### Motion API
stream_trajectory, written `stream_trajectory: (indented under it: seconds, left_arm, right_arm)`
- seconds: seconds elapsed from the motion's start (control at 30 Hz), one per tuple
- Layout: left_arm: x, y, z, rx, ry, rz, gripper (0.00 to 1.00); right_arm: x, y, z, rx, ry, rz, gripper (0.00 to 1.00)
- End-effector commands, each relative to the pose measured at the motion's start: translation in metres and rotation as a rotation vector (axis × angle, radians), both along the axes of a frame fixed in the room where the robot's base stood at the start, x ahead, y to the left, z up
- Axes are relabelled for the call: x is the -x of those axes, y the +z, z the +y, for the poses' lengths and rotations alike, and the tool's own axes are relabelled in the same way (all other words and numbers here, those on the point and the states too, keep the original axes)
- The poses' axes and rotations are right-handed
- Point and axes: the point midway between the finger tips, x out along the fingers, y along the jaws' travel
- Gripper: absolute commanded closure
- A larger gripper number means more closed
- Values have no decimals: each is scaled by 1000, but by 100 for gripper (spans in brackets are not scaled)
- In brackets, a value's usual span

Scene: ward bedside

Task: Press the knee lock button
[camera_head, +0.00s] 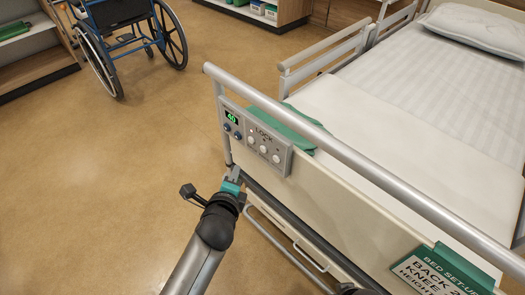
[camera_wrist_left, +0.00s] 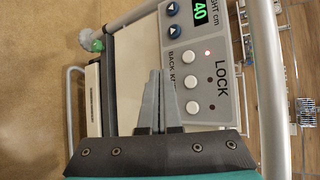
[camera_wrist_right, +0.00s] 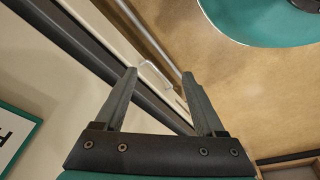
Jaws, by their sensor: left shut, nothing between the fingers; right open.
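The grey control panel (camera_head: 284,156) is mounted on the bed's end board and carries a row of three white buttons under the word LOCK. In the left wrist view the panel (camera_wrist_left: 232,100) shows sideways. Its middle white button, the knee lock button (camera_wrist_left: 191,82), sits by the KNEE label, which is partly covered by my fingers. A red light glows beside the back button (camera_wrist_left: 189,57); the other two lights look dark. My left gripper (camera_head: 234,174) is shut and empty, just below the panel, its tips (camera_wrist_left: 155,72) beside the knee button, apparently apart from it. My right gripper (camera_wrist_right: 159,75) is open and empty.
A grey rail (camera_head: 330,142) runs above the panel along the bed end. A bed set-up sign (camera_head: 440,272) hangs at the lower right. The bed mattress (camera_head: 430,90) lies behind. A wheelchair (camera_head: 125,35) stands at the back left; the floor between is clear.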

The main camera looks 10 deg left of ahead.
Motion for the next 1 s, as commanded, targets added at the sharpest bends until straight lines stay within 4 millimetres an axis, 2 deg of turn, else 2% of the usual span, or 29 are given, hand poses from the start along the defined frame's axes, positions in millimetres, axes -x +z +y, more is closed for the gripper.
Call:
stream_trajectory:
  seconds: [0.4, 0.63, 1.0]
  left_arm:
    - [-36, -1, -29, 2, -1, 1, 100]
    - [-50, -1, -40, 0, -1, 1, 100]
    - [-53, 0, -42, 0, -1, 1, 100]
  right_arm:
    - [-20, 42, 3, -10, -3, -65, 28]
    - [-22, 50, 4, -11, -3, -75, 28]
    - [-22, 52, 4, -11, -3, -77, 28]
